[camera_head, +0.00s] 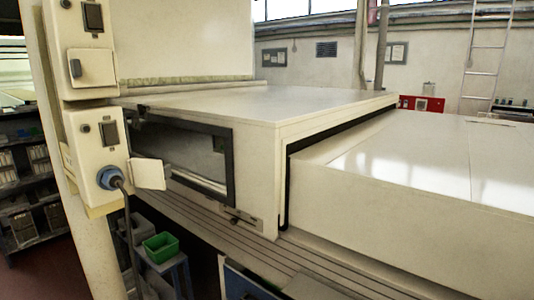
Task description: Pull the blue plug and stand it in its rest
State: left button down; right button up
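The blue plug (110,178) sits in the lower socket box (90,133) on the post at the left. A dark cable (130,235) hangs down from it. The box's pale cover flap (149,174) stands open to the right of the plug. No rest for the plug can be made out for certain. Neither of my grippers is in view.
An upper box with a closed cover (92,68) is above. The large cream tunnel housing (258,150) with a dark-framed window fills the middle. A green bin (161,247) stands on a blue-grey stand below. Shelves (30,190) are at far left.

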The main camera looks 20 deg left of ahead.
aim_at(110, 178)
jog(key=u, duration=1.4)
